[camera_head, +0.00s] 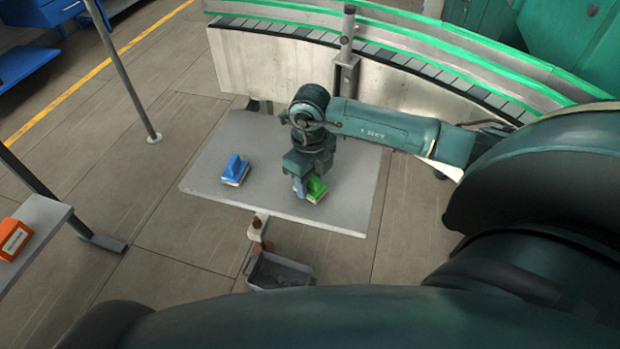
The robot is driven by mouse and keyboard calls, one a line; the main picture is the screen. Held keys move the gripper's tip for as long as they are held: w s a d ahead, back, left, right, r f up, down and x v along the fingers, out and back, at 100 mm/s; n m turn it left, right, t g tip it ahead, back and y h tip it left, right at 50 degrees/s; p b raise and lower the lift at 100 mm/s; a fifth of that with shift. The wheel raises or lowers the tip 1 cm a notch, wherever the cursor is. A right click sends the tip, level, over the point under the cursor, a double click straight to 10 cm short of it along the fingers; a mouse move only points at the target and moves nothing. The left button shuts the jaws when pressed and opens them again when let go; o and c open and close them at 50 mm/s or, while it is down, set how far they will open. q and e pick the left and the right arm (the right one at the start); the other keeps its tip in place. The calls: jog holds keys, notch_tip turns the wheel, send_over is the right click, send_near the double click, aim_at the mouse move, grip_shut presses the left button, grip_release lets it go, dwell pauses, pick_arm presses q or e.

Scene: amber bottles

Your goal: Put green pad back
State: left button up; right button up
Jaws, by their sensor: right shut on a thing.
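The green pad (317,188) has a green top and a pale base. It is at the front right part of the grey table (222,190). My right gripper (307,184) points down over it and is shut on it. The gripper hides part of the pad, and I cannot tell whether its base touches the table. A blue pad (235,171) with a raised blue handle and a pale base sits on the table to the left. My left gripper is not in view.
A curved conveyor (290,60) with green rails runs behind the table. An orange box (14,239) sits on another surface at the far left. A dark grey bin (280,271) is below the table's front edge. The table's left part is clear around the blue pad.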

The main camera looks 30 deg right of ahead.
jog(key=shift+f, duration=0.3)
jog(key=o, duration=0.9)
jog(key=shift+o, duration=0.2)
